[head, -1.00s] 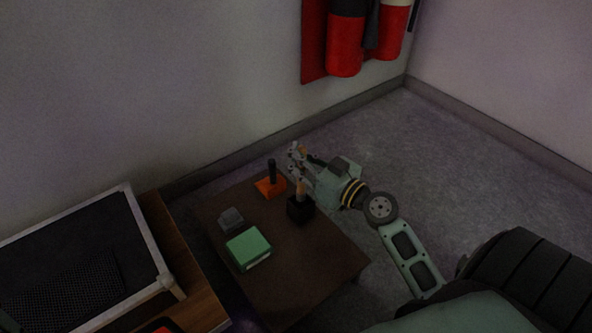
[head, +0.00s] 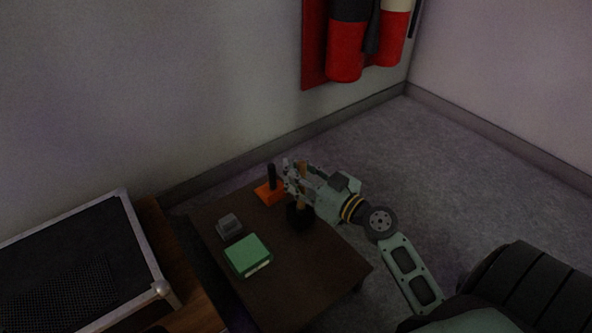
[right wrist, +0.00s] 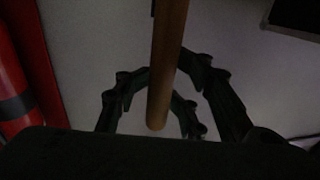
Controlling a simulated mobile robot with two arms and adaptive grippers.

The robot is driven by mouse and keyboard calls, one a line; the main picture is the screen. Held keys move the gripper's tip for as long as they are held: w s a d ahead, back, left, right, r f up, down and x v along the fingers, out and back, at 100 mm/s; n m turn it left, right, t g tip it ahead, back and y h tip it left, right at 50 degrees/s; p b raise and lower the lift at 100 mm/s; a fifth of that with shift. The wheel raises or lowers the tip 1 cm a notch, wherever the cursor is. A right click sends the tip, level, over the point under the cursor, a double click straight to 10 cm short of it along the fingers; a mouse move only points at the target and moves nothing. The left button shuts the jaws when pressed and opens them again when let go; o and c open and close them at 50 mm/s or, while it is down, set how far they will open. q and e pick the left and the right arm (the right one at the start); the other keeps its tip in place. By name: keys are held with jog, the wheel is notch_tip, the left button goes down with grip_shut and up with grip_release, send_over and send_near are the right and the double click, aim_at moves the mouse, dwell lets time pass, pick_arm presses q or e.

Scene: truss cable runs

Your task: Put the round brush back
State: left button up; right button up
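The round brush has a light wooden handle (head: 301,200) and a dark head (head: 300,217) at its lower end. It is upright over the small dark brown table (head: 318,268); I cannot tell whether the dark head touches the tabletop. My right gripper (head: 292,178) is around the handle above the dark head, fingers shut on it. In the right wrist view the wooden handle (right wrist: 167,60) runs between the dark fingers (right wrist: 155,88). My left gripper is not in view.
Left of the gripper on the table stand an orange block with a black upright handle (head: 269,190), a grey block (head: 229,225) and a green box (head: 248,254). A black, metal-edged case (head: 150,245) is at left. Red cylinders (head: 347,50) are at the wall.

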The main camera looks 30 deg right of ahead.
jog(key=shift+r, duration=0.1)
jog(key=shift+s, duration=0.2)
jog(key=v, duration=1.1)
jog(key=shift+s, duration=0.3)
